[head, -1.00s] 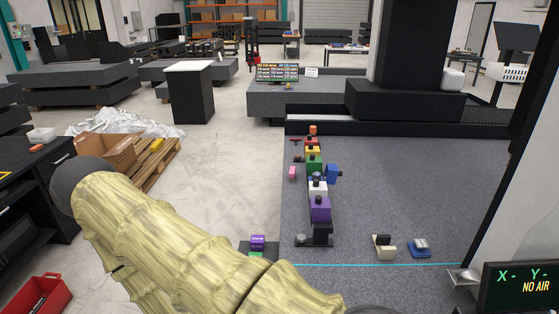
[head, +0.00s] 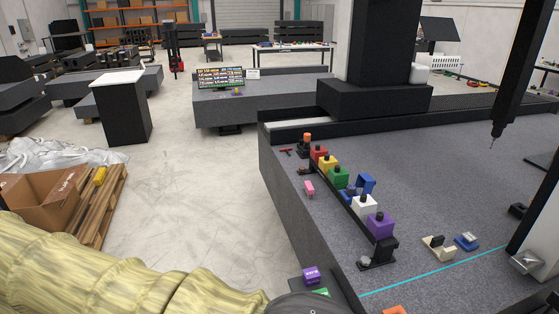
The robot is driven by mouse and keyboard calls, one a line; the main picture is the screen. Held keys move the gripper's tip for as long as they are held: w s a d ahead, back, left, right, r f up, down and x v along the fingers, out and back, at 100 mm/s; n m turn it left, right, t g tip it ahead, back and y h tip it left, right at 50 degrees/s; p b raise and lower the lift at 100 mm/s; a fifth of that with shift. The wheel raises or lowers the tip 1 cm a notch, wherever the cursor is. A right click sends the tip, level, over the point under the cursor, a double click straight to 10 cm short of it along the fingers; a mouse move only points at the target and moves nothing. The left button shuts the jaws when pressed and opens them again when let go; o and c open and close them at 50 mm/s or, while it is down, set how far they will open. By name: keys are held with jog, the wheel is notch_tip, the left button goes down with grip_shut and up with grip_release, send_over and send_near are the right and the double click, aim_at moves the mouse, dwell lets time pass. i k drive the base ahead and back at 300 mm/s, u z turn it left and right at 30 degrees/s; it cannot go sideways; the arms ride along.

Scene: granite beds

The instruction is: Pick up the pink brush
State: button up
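A small pink object (head: 309,188), which looks like the pink brush, lies on the grey granite bed (head: 440,150) near its left edge. It is left of the row of coloured blocks and apart from them. Its bristles are too small to make out. My arm, in a pale yellow ribbed sleeve, crosses the bottom left of the head view, well in front of the pink object. My gripper is not visible in the head view.
A row of red, yellow, green, white and purple (head: 380,225) blocks runs beside the pink object. A blue block (head: 366,184) stands just right of the row. A pallet with a cardboard box (head: 45,198) is at left. Open floor lies between pallet and bed.

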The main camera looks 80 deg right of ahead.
aim_at(309, 190)
jog(key=i, duration=0.6)
jog(key=z, duration=2.2)
